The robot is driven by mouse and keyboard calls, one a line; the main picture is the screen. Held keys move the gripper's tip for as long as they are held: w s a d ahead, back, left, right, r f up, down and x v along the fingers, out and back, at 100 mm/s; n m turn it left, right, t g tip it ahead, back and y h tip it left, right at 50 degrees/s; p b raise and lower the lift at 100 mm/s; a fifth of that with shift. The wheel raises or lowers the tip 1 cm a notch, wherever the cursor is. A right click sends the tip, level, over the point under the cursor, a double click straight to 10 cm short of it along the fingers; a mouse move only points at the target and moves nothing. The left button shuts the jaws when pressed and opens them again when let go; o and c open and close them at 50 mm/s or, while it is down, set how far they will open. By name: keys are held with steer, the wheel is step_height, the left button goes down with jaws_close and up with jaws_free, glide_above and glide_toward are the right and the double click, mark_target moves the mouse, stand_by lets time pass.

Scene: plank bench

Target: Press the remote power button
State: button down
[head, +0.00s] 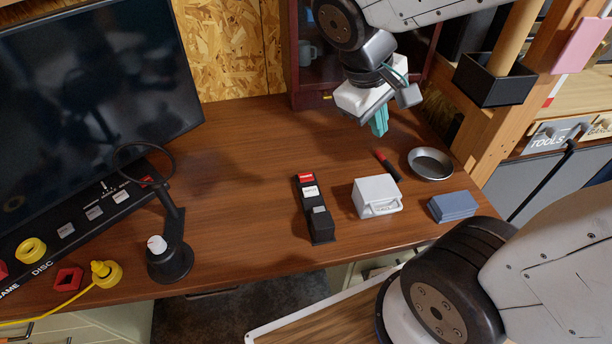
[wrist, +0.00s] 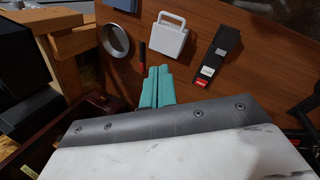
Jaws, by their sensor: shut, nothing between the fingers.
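The black remote (head: 319,226) lies on the bench left of the white box-shaped case. It has a red button (head: 306,178) at its far end and a white label below that. In the wrist view the remote (wrist: 228,40) is at the upper right, its red button (wrist: 201,83) toward the camera. My gripper (head: 380,128) has teal fingers and hangs above the back right of the bench, apart from the remote. Its fingers (wrist: 158,72) are together with nothing between them.
The white case (head: 372,196) with a handle stands right of the remote. A red-and-black marker-like item (head: 387,164), a metal bowl (head: 430,163) and a blue block (head: 452,207) are further right. A black lamp-like stand (head: 170,262) and a screen (head: 90,90) are left. Bench between stand and remote is clear.

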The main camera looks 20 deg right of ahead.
steer(key=w+a+f+n+t+h, duration=0.1)
steer(key=w+a+f+n+h, duration=0.15)
steer(key=w+f+n, duration=0.4)
steer(key=n+t+h, duration=0.2)
steer(key=n+t, duration=0.1)
steer(key=n, duration=0.1)
glide_above(303, 179)
step_height(303, 179, down, 9)
steer(key=shift+f, duration=0.15)
steer(key=shift+w, duration=0.1)
steer(key=shift+f, duration=4.4)
steer(key=shift+f, duration=0.1)
steer(key=shift+f, duration=0.3)
steer(key=shift+f, duration=0.45)
steer(key=shift+r, duration=0.9)
